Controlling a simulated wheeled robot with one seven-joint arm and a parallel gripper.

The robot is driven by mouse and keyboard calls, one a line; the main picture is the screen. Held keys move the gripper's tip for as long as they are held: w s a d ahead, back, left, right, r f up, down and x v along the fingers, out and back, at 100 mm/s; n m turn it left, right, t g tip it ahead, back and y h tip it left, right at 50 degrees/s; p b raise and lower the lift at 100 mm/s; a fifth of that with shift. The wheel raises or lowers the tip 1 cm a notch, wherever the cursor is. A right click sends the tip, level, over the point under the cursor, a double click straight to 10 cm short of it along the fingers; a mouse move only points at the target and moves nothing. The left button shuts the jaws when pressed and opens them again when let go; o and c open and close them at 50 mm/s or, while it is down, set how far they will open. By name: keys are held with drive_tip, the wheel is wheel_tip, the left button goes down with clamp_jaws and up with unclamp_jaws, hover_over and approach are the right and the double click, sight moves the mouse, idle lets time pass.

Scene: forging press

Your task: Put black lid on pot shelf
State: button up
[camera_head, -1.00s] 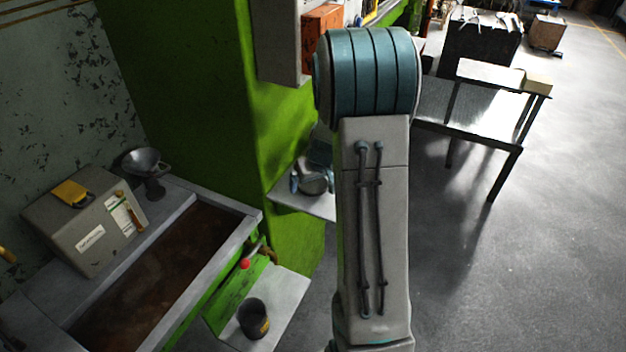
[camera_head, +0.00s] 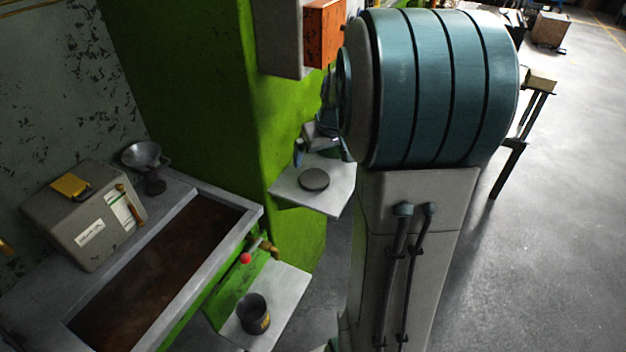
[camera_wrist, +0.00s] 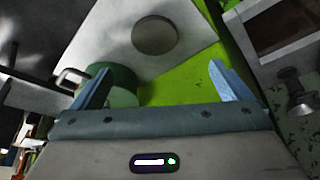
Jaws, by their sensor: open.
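The black lid shows as a dark flat disc (camera_head: 314,179). It lies flat on a small pale shelf (camera_head: 336,192) fixed to the green press column. In the wrist view the lid (camera_wrist: 154,35) lies on the same pale shelf (camera_wrist: 105,30), beyond my fingertips. My gripper (camera_wrist: 160,70) is open and empty, with its two blue fingers spread wide and apart from the lid. In the head view my gripper (camera_head: 317,146) is just above and behind the lid, partly hidden by my arm. A dark pot (camera_head: 253,314) stands on a second, lower pale shelf (camera_head: 283,298).
The green press column (camera_head: 215,90) stands left of the lid. A trough (camera_head: 160,272), a grey box (camera_head: 85,215) and a bowl on a stand (camera_head: 143,160) are at the left. A red-knobbed lever (camera_head: 246,258) is near the pot. Open floor (camera_head: 570,200) lies at the right.

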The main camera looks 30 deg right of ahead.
drive_tip(key=s+a+r, duration=0.1)
drive_tip(key=s+a, duration=0.6)
drive_tip(key=s, duration=0.3)
drive_tip(key=s+a+r+g, duration=0.1)
drive_tip(key=s+a, duration=0.7)
drive_tip(key=s, duration=0.2)
drive_tip(key=shift+s+r, duration=0.15)
drive_tip(key=shift+s, duration=0.2)
